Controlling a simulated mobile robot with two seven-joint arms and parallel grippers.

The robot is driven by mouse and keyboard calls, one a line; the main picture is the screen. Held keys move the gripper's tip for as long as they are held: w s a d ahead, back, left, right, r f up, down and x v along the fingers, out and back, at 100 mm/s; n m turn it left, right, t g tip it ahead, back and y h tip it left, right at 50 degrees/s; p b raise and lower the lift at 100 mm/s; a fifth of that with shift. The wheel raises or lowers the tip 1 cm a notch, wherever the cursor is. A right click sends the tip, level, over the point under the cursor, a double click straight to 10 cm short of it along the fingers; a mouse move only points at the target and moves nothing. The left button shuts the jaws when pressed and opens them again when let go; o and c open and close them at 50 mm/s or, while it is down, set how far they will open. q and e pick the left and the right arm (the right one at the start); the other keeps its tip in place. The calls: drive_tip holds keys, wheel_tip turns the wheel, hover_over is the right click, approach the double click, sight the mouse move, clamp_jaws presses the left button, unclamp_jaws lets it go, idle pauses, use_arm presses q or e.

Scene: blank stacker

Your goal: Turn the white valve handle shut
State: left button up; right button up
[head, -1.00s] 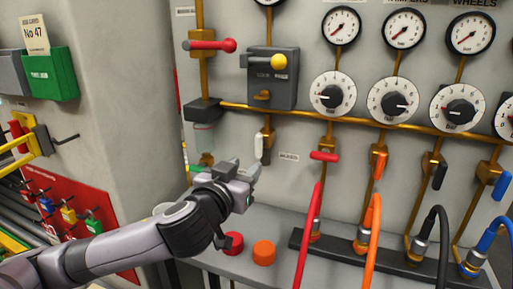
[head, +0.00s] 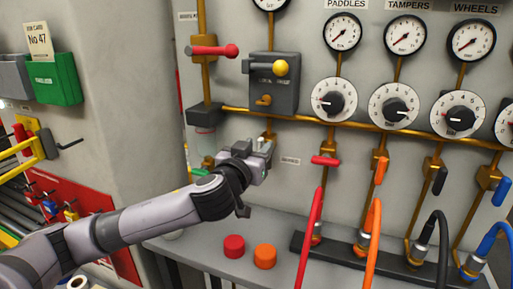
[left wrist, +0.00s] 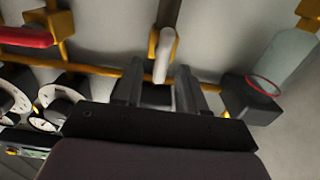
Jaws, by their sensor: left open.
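The white valve handle (left wrist: 164,52) shows in the left wrist view on a brass pipe. Its free end reaches down between the two fingertips of my left gripper (left wrist: 159,72). The fingers are apart, with a gap visible on each side of the handle, so it is not clamped. In the head view my left gripper (head: 264,148) is up against the wall panel, below the brass pipe, and hides the white handle. My right gripper is in neither view.
A red handle (head: 325,161) on a valve is close to the right of the gripper. A grey lever box (head: 272,94) is above. Red (head: 234,246) and orange (head: 265,254) knobs stand on the ledge below. A clear cylinder (left wrist: 286,58) is beside the gripper.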

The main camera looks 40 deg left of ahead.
use_arm(q)
clamp_jaws()
idle(0.3)
drive_tip(key=shift+d+m+p, duration=0.1)
drive_tip(key=shift+m+p, duration=0.25)
drive_tip(key=shift+m, duration=0.35)
drive_tip(key=shift+w+d+f+m+p, duration=0.1)
drive_tip(key=shift+d+f+m+p, duration=0.15)
drive_tip(key=shift+m+p, duration=1.85)
drive_tip(key=shift+w+d+f+m+p, duration=0.15)
drive_tip(key=shift+m+p, duration=0.5)
drive_tip(key=shift+m, duration=2.7)
drive_tip(key=shift+s+d+f+m+p, duration=0.1)
drive_tip(key=shift+d+f+m+p, duration=0.15)
drive_tip(key=shift+m+p, duration=1.85)
drive_tip(key=shift+f+m+b, duration=0.1)
drive_tip(key=shift+m+b, duration=0.55)
drive_tip(key=shift+m, duration=0.2)
